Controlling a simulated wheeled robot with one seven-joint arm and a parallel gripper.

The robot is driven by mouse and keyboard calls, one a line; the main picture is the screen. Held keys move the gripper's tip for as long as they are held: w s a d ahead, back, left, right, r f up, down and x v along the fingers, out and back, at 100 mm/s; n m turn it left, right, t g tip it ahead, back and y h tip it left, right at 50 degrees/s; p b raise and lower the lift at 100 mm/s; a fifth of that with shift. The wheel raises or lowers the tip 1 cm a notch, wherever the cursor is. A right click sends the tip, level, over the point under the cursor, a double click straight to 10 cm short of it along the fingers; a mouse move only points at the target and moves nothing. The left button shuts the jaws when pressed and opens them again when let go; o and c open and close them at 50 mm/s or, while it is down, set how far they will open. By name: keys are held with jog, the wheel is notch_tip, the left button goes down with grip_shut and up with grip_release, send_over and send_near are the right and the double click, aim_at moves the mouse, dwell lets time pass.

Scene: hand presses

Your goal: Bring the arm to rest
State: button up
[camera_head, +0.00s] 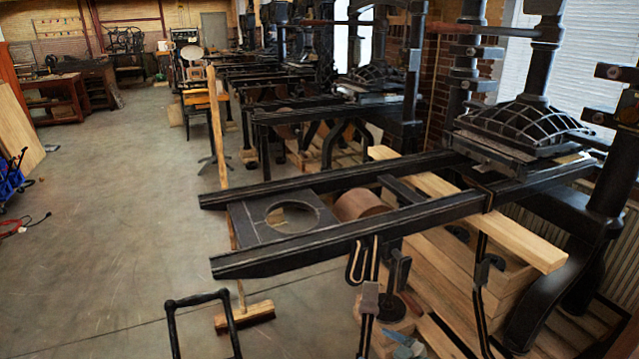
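Neither my arm nor my gripper can be made out in the head view. The nearest hand press (520,130) stands at the right, with its black ribbed platen above a bed. Its two long black rails (370,233) reach left over the floor. Between the rails lie a dark plate (252,222) with a round hole and a brown roller (361,204).
A black tubular handle (199,299) rises at the bottom edge. More presses (330,110) line the right side. A blue item (12,182) and red cable (20,227) lie far left. The left floor (120,220) is mostly clear.

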jog(key=s+a+r+n+g+h+p, duration=0.15)
jog(key=s+r+n+g, duration=0.35)
jog(key=n, duration=1.2)
jog(key=s+a+r+n+g+h+p, duration=0.1)
jog(key=s+a+r+n+g, duration=0.35)
jog(key=n, duration=1.25)
jog(key=s+d+r+n+h+p, duration=0.1)
jog(key=s+r+n+h, duration=0.3)
jog(key=r+n, duration=0.8)
jog(key=s+d+r+n+t+h+p, duration=0.1)
jog(key=s+d+r+n+h, duration=0.3)
jog(key=s+r+n, duration=0.4)
notch_tip(320, 180, up, 4)
jog(key=n, duration=0.7)
jog(key=shift+d+p, duration=0.2)
jog(key=shift+p, duration=0.2)
